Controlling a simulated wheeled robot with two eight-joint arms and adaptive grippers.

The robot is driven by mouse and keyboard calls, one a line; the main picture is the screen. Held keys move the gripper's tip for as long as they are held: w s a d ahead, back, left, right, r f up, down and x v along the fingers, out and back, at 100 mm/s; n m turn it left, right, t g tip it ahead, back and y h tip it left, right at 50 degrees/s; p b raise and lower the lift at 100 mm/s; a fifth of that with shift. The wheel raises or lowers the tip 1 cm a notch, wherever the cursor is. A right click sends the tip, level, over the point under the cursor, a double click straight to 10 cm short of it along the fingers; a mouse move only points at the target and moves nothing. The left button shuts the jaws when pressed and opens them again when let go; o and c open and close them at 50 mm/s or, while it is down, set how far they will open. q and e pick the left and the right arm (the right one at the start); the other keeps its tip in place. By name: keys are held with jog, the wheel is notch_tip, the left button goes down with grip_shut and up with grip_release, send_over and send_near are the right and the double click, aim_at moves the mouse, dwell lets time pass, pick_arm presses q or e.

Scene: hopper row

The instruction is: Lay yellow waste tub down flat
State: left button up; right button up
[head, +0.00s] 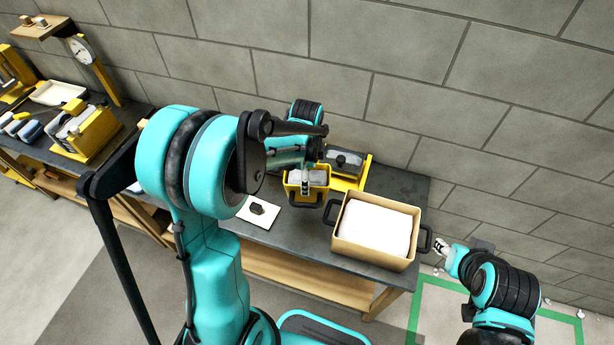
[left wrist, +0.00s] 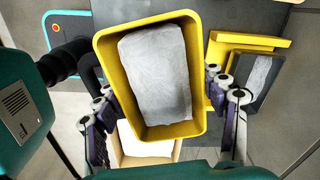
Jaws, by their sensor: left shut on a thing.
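The yellow waste tub (head: 294,188) is near the middle of the dark bench in the head view, its open top facing up. A grey-white filling shows inside it. In the left wrist view the tub (left wrist: 188,130) fills the middle, with its open mouth towards the camera. My left gripper (head: 306,184) is shut on the tub, with fingers on two opposite sides. I cannot tell whether the tub's base touches the bench. My right gripper (head: 441,247) is off the bench's right end, beside the tan bin's handle; its finger opening is too small to judge.
A tan bin (head: 372,259) with white contents and black handles stands at the bench's right end. A yellow-and-black unit (head: 345,168) stands behind the tub. A white sheet (head: 240,212) with a small black piece lies left of it. A wall is behind.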

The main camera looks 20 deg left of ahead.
pick_arm(q)
jog(key=shift+a+f, duration=0.1)
jog(key=shift+a, duration=0.05)
notch_tip(320, 180, down, 6)
jog(key=b, duration=0.5)
jog(key=shift+f+b, duration=0.2)
jog(key=shift+b, duration=0.2)
jog(key=shift+f+b, duration=0.4)
jog(key=shift+f, duration=0.05)
jog(key=o, duration=1.5)
